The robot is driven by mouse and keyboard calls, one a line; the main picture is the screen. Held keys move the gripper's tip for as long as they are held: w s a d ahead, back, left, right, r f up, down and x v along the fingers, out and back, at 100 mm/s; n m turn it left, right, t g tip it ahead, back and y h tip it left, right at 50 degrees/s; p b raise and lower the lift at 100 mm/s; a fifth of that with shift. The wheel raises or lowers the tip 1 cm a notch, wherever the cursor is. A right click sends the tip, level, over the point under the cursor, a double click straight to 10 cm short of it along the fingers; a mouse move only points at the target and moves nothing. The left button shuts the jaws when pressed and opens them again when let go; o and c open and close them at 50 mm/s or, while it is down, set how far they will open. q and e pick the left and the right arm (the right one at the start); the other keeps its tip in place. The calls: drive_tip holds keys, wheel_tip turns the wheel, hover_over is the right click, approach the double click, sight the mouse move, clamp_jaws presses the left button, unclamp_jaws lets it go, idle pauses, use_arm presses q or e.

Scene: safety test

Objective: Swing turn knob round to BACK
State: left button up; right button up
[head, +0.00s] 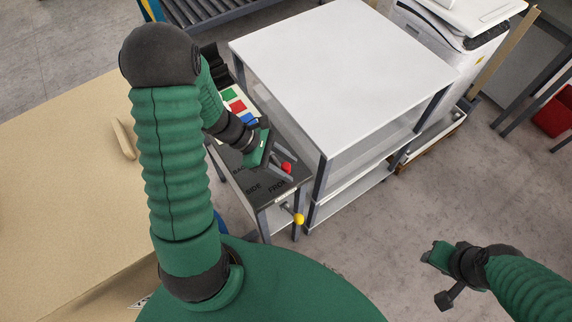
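A red knob end (286,167) shows at the panel's right side. My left gripper (284,164) is over the panel, its two grey fingers apart around or just above the red end; I cannot tell if they touch it. The gripper hides the rest of the knob and its pointing direction. My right gripper (437,262) is at lower right over the floor, away from the panel; its fingers are unclear.
A yellow ball handle (299,219) sticks out from the stand's front. Colored squares (235,105) lie behind my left gripper. A white-topped shelf unit (340,60) stands close on the right, a tan table (60,200) on the left. A printer (450,35) is at back right.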

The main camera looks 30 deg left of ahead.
use_arm(q)
clamp_jaws()
drive_tip(key=shift+r, duration=0.1)
idle(1.1)
